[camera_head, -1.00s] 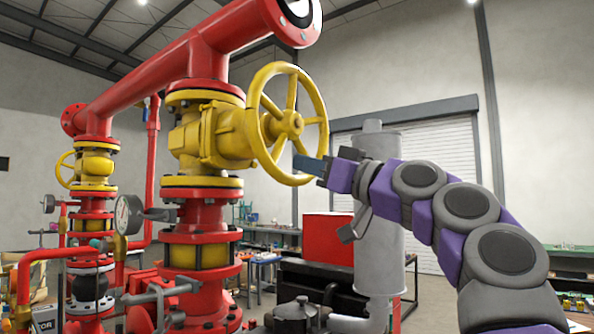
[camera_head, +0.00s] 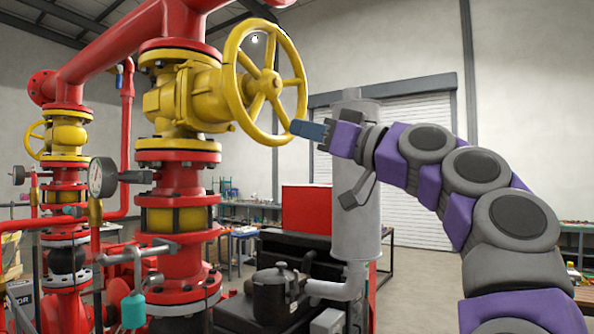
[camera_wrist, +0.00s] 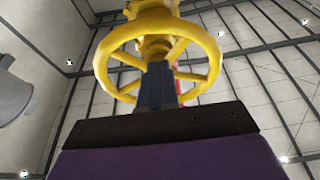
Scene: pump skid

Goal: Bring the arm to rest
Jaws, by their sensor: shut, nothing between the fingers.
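My arm, purple and grey, reaches in from the right in the head view. My gripper (camera_head: 300,129) is shut and empty, its blue-grey fingers pointing left at the lower right of the yellow handwheel (camera_head: 266,83). In the head view the fingertips overlap or lie close to the wheel's rim; I cannot tell whether they touch. In the wrist view the shut fingers (camera_wrist: 158,84) point up toward the handwheel (camera_wrist: 160,42), with its hub beyond them. The wheel sits on a yellow valve body (camera_head: 185,95).
Red pipework (camera_head: 115,45) and a pressure gauge (camera_head: 102,177) stand on the left. A grey cylinder (camera_head: 356,235) stands behind my arm, with a red box (camera_head: 306,210) and a black pot-shaped pump part (camera_head: 280,290) nearby. Open floor (camera_head: 425,280) shows at the right.

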